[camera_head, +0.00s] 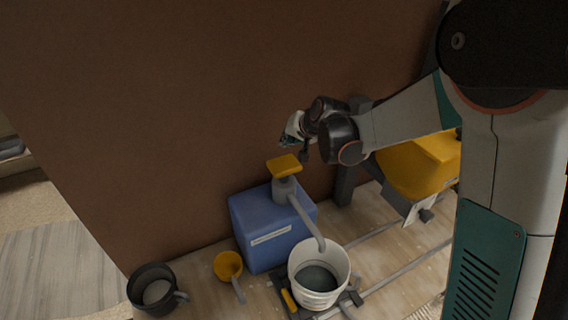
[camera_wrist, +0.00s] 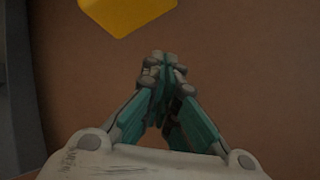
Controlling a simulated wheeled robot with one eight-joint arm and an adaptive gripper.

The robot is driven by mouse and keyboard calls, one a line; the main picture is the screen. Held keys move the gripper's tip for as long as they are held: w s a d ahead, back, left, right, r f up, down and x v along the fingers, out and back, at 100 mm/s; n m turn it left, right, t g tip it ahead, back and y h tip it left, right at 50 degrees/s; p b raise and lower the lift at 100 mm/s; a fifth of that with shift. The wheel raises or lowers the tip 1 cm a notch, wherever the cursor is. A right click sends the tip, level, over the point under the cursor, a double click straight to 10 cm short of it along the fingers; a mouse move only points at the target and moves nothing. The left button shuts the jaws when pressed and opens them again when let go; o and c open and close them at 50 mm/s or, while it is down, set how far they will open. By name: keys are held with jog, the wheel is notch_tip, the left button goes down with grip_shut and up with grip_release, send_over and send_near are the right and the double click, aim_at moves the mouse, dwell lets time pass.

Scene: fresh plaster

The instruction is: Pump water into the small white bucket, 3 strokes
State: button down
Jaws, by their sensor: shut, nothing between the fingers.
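A blue water container (camera_head: 268,229) stands on the floor against the brown wall, with a grey pump on top. The pump's yellow press head (camera_head: 284,165) is raised above the container; part of it shows at the top of the wrist view (camera_wrist: 125,12). A grey spout (camera_head: 307,222) slopes down from the pump to over the small white bucket (camera_head: 333,257). The bucket stands upright in front of the container, with a dark grey inside bottom. My gripper (camera_head: 286,140) is shut and empty, above the yellow head and apart from it. Its fingertips meet in the wrist view (camera_wrist: 160,65).
A black pot (camera_head: 150,287) and a yellow scoop (camera_head: 228,266) stand on the floor left of the container. A yellow machine (camera_head: 418,165) with a dark frame stands to the right. Rails run along the floor near the bucket.

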aim_at(287, 162)
jog(key=shift+r, duration=0.1)
notch_tip(287, 162, up, 4)
jog(key=shift+f+p, duration=0.15)
jog(key=shift+p, duration=0.7)
jog(key=shift+f, duration=0.15)
jog(key=shift+f+b, duration=2.95)
jog(key=shift+f, duration=1.4)
jog(key=shift+f+b, duration=0.4)
